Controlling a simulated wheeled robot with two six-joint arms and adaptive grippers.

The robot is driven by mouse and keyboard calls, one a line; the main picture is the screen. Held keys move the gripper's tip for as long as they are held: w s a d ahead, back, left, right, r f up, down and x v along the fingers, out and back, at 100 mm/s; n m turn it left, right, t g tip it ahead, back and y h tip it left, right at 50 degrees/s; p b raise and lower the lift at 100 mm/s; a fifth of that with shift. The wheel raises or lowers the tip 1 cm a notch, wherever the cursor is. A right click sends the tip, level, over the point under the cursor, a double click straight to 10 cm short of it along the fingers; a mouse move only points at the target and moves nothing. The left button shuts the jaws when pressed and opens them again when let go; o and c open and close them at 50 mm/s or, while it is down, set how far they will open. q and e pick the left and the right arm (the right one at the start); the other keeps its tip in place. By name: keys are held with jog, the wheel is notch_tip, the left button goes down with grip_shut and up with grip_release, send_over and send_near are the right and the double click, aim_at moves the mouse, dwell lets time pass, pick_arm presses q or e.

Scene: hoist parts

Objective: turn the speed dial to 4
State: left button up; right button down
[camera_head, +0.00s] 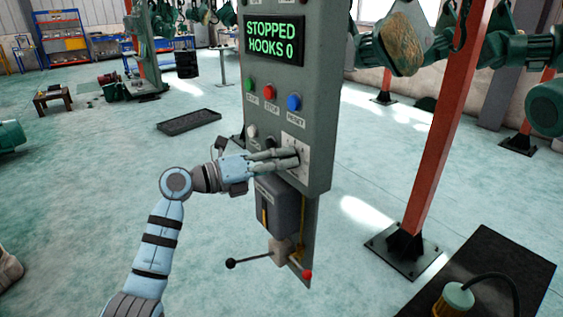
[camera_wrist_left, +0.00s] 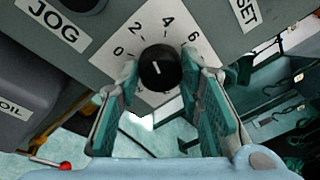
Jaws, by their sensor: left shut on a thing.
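The speed dial (camera_wrist_left: 160,68) is a round black knob with a short white mark, on a white plate (camera_wrist_left: 101,57) printed 0, 2, 4, 6. In the left wrist view the mark leans up and slightly left, seemingly between 2 and 4. My left gripper (camera_wrist_left: 160,72) has one finger on each side of the knob and is shut on it. In the head view my left gripper (camera_head: 289,158) reaches the white plate (camera_head: 302,148) on the control box from the left, and its fingers mostly hide the knob. My right gripper is not in view.
The grey control box (camera_head: 318,100) has a screen (camera_head: 274,41) reading STOPPED, HOOKS 0. Green (camera_head: 250,88), red (camera_head: 270,92) and blue (camera_head: 294,102) buttons sit above the dial. A grey box (camera_head: 279,208) and a black-knobbed lever (camera_head: 250,260) are below. An orange post (camera_head: 437,150) stands right.

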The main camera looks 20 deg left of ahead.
pick_arm(q)
jog(key=shift+r+m+y, duration=0.1)
jog(key=shift+m+y, duration=0.6)
jog(key=shift+m, duration=2.1)
jog(key=o, duration=1.2)
jog(key=shift+c, duration=0.2)
